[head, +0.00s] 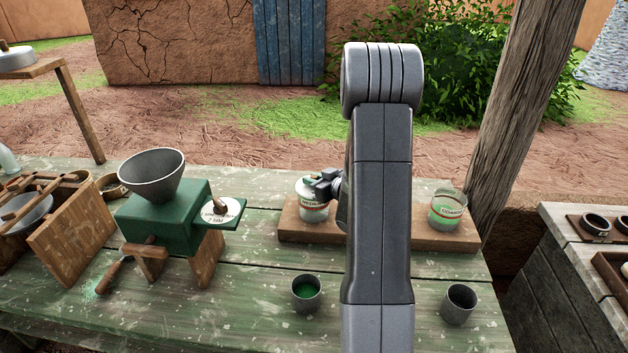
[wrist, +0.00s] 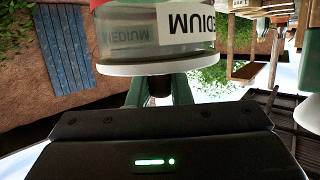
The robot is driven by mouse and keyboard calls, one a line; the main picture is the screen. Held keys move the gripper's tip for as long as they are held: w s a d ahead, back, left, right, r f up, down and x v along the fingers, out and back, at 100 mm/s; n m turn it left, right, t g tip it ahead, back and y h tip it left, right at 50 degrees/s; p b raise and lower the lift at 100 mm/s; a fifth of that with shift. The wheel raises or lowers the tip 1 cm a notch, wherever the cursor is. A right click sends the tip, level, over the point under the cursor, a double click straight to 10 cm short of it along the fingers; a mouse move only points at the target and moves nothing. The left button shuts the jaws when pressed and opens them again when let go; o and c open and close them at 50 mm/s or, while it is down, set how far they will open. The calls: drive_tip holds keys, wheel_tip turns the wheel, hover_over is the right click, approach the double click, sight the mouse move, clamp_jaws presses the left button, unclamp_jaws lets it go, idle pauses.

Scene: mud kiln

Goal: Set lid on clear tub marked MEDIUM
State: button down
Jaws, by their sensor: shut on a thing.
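The clear tub (head: 314,213) marked MEDIUM, with a red band, stands on the left part of a wooden board (head: 420,237). It also shows upside down in the wrist view (wrist: 125,38). A white lid (head: 303,187) is at the tub's mouth; in the wrist view the lid (wrist: 148,69) lies against the rim, level and lined up. I cannot tell whether it is fully seated. My gripper (head: 318,183) is shut on the lid from its upper side; its green fingers (wrist: 157,91) show in the wrist view. My arm hides the middle of the board.
A second tub (head: 447,211) marked COARSE, with green contents, stands on the board's right part. Two grey cups, one with green contents (head: 306,293) and one at right (head: 459,303), stand in front. A green mill (head: 170,215) with a funnel stands left. A wooden post (head: 515,110) rises behind right.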

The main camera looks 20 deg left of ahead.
drive_tip(key=shift+f, duration=0.15)
drive_tip(key=c, duration=1.2)
unclamp_jaws()
drive_tip(key=shift+c, duration=0.2)
drive_tip(key=b+v, duration=0.1)
drive_tip(key=v, duration=1.2)
drive_tip(key=shift+s+d, duration=0.25)
drive_tip(key=shift+d, duration=0.1)
